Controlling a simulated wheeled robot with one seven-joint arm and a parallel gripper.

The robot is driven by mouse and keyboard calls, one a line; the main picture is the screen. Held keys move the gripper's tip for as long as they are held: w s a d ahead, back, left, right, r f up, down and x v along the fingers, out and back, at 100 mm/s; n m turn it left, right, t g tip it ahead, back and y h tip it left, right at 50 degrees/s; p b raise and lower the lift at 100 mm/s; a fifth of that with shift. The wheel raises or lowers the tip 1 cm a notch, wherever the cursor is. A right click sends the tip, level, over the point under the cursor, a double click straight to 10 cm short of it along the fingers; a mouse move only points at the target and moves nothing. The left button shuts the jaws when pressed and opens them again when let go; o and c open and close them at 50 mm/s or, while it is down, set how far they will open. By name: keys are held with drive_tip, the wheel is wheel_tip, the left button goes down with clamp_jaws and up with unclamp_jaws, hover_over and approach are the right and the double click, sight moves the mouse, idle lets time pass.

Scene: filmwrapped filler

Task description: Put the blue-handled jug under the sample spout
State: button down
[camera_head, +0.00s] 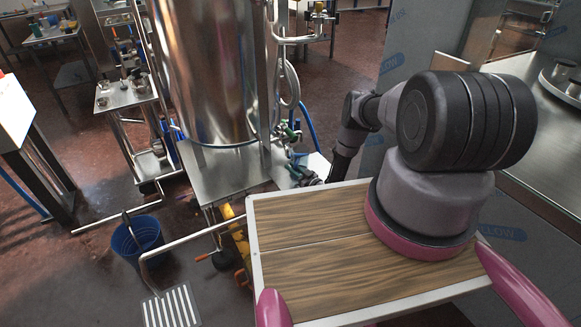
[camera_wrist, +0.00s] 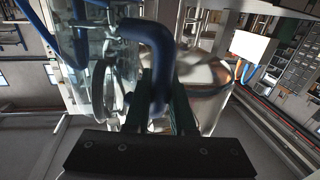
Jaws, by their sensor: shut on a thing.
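The clear jug (camera_wrist: 98,75) with a blue handle (camera_wrist: 150,40) fills the left middle of the wrist view. My gripper (camera_wrist: 161,95) is shut on the blue handle, its two dark fingers on either side of it. In the head view my gripper (camera_head: 312,178) is small and dark, low at the right side of the steel tank, and the jug cannot be made out clearly there. Small valves and fittings (camera_head: 288,132) sit at the tank's lower right; which one is the sample spout I cannot tell.
The large steel tank (camera_head: 215,70) stands on a metal platform (camera_head: 215,170). My wooden-topped base is in front. A blue bucket (camera_head: 137,235) and a striped floor plate (camera_head: 172,308) lie to the left. A steel counter (camera_head: 545,140) is at the right.

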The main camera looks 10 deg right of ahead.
drive_tip(key=shift+f, duration=0.1)
drive_tip(key=c, duration=0.8)
unclamp_jaws()
drive_tip(key=shift+o, duration=0.2)
drive_tip(key=v, duration=1.2)
